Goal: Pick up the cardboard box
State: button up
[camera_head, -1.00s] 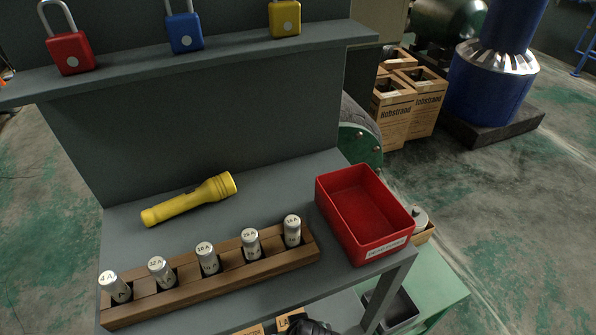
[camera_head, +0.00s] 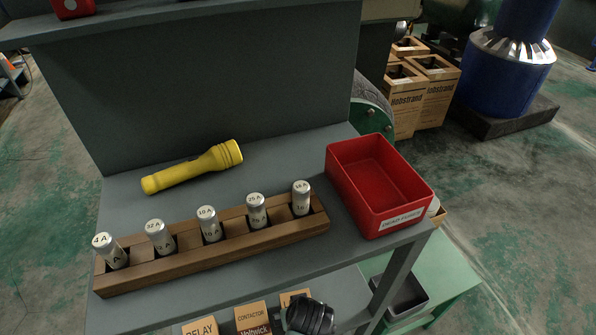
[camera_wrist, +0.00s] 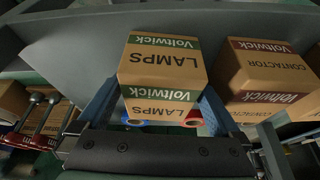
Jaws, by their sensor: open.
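Cardboard boxes stand on the lower shelf. The box marked LAMPS (camera_wrist: 162,72), with green Voltwick bands, is in the middle of the wrist view. The box marked CONTACTOR (camera_wrist: 265,75), with dark red bands, is to its right. In the head view, the CONTACTOR box (camera_head: 252,318), the RELAY box (camera_head: 196,328) and part of the LAMPS box (camera_head: 291,297) show at the bottom edge. My gripper (camera_wrist: 160,103) is open, with one finger on each side of the LAMPS box's near end. Whether the fingers touch it is unclear. A black part of my arm partly hides that box in the head view.
Above the boxes, the upper shelf holds a yellow flashlight (camera_head: 192,167), a wooden rack (camera_head: 215,247) of several fuses and a red bin (camera_head: 380,185). A grey tray (camera_head: 402,297) sits at lower right. Red and blue round items (camera_wrist: 193,119) show near the LAMPS box.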

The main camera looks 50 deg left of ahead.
jog(key=c, duration=1.2)
jog(key=shift+o, duration=0.2)
jog(key=shift+r, duration=0.1)
